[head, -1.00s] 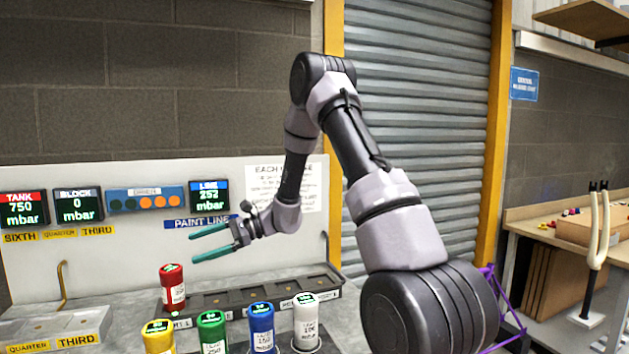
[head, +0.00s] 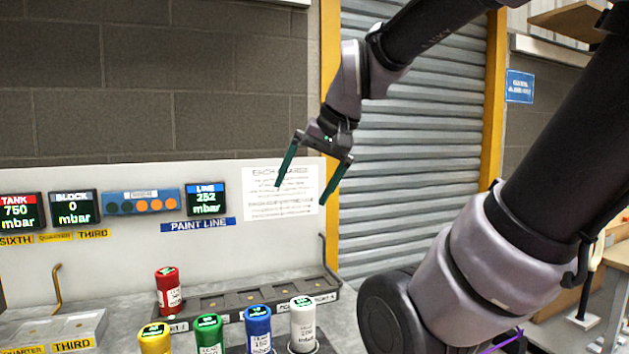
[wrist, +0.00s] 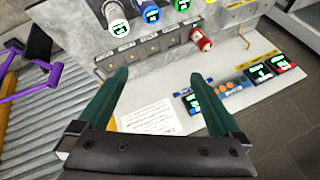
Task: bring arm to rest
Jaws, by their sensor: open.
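My gripper (head: 301,190) is open and empty, with two green fingers spread apart. In the head view it hangs in the air in front of the white back panel (head: 110,160), close to the printed notice, with its fingers pointing down. My arm arches over from the right. In the wrist view my gripper (wrist: 155,83) shows both fingers apart with nothing between them. The bench with the canisters lies beyond the fingertips.
A red canister (head: 169,290) stands in the dark slotted rack (head: 245,297). Yellow (head: 156,338), green (head: 209,334), blue (head: 258,328) and white (head: 303,323) canisters stand in front. A hooked rod (head: 329,262) rises at the rack's right. Displays line the panel; a roller shutter (head: 415,190) is behind.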

